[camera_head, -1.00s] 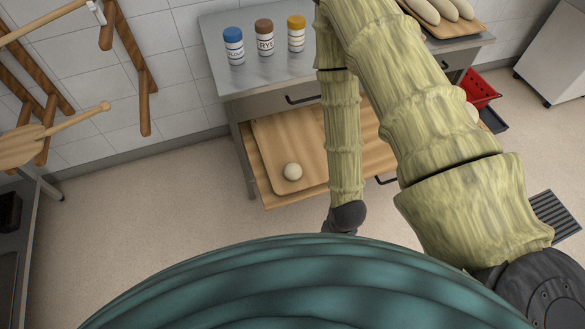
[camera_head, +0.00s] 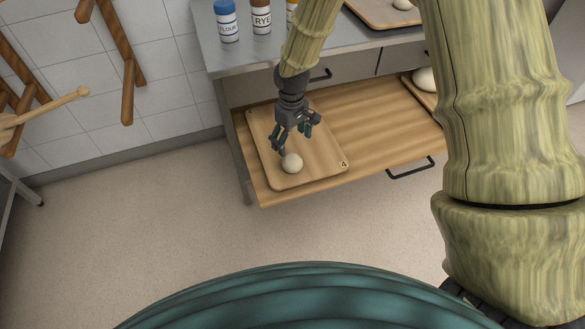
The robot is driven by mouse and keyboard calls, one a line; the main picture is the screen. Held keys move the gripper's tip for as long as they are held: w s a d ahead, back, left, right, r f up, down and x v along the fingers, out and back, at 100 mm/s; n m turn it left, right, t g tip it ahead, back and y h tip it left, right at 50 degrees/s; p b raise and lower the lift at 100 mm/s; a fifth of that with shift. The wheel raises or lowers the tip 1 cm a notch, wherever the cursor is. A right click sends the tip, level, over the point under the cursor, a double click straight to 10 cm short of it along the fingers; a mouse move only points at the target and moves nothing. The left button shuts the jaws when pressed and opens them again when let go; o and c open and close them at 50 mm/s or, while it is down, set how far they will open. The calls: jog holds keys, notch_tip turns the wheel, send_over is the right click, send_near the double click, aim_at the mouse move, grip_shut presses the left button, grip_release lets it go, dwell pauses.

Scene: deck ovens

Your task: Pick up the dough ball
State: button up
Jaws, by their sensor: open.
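The dough ball (camera_head: 292,163) is a small, round, cream-coloured lump. It lies near the front edge of a wooden board (camera_head: 325,172) marked 4, in the open wooden drawer under the counter. My gripper (camera_head: 296,148) is dark grey and points down over the board, just behind the ball in the picture. Its fingers are spread and nothing is between them. The left finger's tip is close to the ball's upper left; I cannot tell whether it touches.
The drawer (camera_head: 375,140) is pulled out, with a black handle (camera_head: 410,168) at its front. A second pale dough piece (camera_head: 425,79) sits on another board at the drawer's right. The steel counter (camera_head: 240,58) overhangs behind, bearing a flour jar (camera_head: 227,22) and a rye jar (camera_head: 261,17). The floor in front is clear.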

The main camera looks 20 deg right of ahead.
aim_at(293, 158)
jog(key=shift+w+d+f, duration=0.1)
jog(key=shift+d+f, duration=0.05)
jog(key=shift+f, duration=5.2)
jog(key=shift+c, duration=0.2)
jog(key=c, duration=1)
